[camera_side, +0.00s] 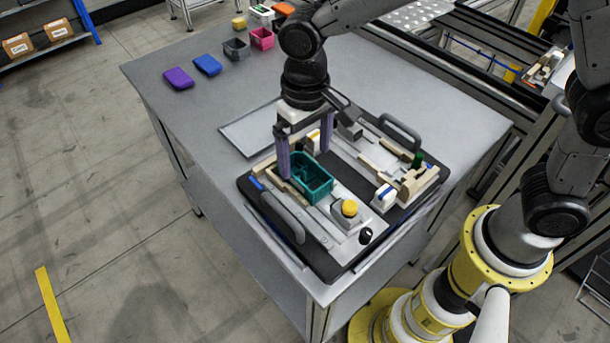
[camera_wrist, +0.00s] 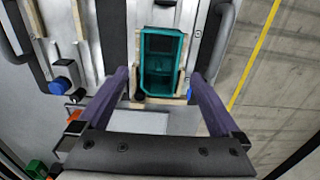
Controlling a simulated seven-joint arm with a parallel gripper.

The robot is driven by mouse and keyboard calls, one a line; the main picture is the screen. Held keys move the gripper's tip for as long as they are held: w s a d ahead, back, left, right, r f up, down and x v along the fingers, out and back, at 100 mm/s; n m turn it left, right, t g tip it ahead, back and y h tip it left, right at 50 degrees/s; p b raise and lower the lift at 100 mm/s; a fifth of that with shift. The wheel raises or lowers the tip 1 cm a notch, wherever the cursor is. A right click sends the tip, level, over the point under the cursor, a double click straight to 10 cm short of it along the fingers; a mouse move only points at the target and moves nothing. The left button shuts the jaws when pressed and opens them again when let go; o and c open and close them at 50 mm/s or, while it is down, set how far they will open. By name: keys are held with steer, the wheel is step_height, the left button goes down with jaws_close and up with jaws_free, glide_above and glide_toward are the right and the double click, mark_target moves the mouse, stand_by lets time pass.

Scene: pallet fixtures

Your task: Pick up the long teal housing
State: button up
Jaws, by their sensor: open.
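The long teal housing (camera_side: 312,179) is an open-topped box lying in a fixture on the black pallet (camera_side: 335,274), near its left side in the side view. In the wrist view the teal housing (camera_wrist: 160,62) shows its divided inside, with light rails along its sides. My gripper (camera_side: 304,160) is open, its two purple fingers wide apart and pointing down near the housing's far end. In the wrist view my gripper (camera_wrist: 162,76) has one finger on either side of the housing's near end, with gaps between; I cannot tell the exact height.
The pallet has two grey handles (camera_side: 282,217) (camera_side: 399,134), a yellow button (camera_side: 349,207), a black knob (camera_side: 366,235) and several beige blocks. Purple (camera_side: 178,78) and blue (camera_side: 207,65) lids and grey (camera_side: 236,49) and pink (camera_side: 262,38) bins stand at the table's back left. The table's left is clear.

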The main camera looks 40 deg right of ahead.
mark_target(305, 175)
steer(key=shift+w+f, duration=0.1)
steer(key=shift+f, duration=1.7)
steer(key=shift+r, duration=0.1)
steer(key=c, duration=1.5)
steer(key=shift+c, duration=0.2)
